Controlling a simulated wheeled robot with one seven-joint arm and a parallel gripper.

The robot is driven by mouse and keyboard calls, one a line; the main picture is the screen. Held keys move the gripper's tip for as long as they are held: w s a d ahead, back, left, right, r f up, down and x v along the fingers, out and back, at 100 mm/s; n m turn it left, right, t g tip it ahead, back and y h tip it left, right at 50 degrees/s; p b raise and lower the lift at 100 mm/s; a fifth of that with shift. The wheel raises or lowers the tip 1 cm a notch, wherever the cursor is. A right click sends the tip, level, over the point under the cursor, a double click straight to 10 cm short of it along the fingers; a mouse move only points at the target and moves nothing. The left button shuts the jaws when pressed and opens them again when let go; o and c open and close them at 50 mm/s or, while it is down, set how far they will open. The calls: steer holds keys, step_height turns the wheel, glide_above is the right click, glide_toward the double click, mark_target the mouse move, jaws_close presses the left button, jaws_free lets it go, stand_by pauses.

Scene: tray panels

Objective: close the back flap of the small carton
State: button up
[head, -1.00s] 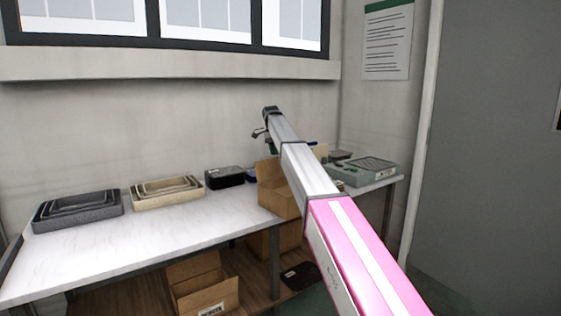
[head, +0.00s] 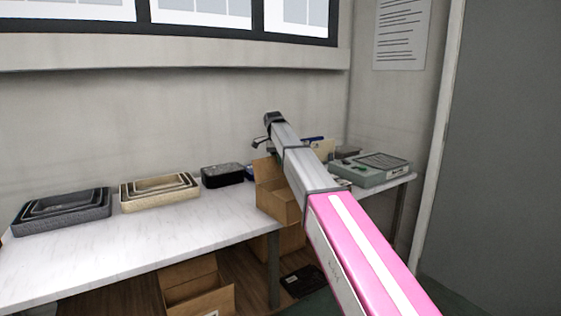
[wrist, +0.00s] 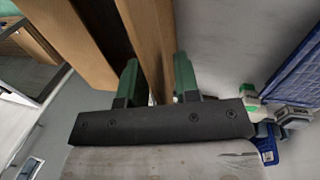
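The small carton (head: 283,207) is brown cardboard and stands on the table near its right front corner. A raised flap (head: 268,170) shows on its far side; my arm hides much of the carton's right part. My gripper (head: 260,143) is above and behind this flap. In the wrist view, my gripper (wrist: 157,75) has its two green fingers spread apart. A cardboard panel (wrist: 148,38) of the carton stands between the fingers, close to the right one; I cannot tell whether it touches.
Grey nested trays (head: 62,212), beige nested trays (head: 160,191) and a black box (head: 222,175) line the table's back. A grey-green case (head: 372,172) stands at the right. A blue crate (wrist: 300,75) shows in the wrist view. The white tabletop (head: 130,240) in front is clear.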

jaws_close()
steer(key=shift+s+d, duration=0.1)
steer(key=s+d+f+t+y, duration=0.3)
steer(key=s+d+t+y, duration=0.2)
steer(key=t+y, duration=0.4)
steer(key=shift+s+f+t, duration=0.15)
steer(key=shift+s+t, duration=0.25)
steer(key=shift+t, duration=0.5)
stand_by(0.5)
jaws_free()
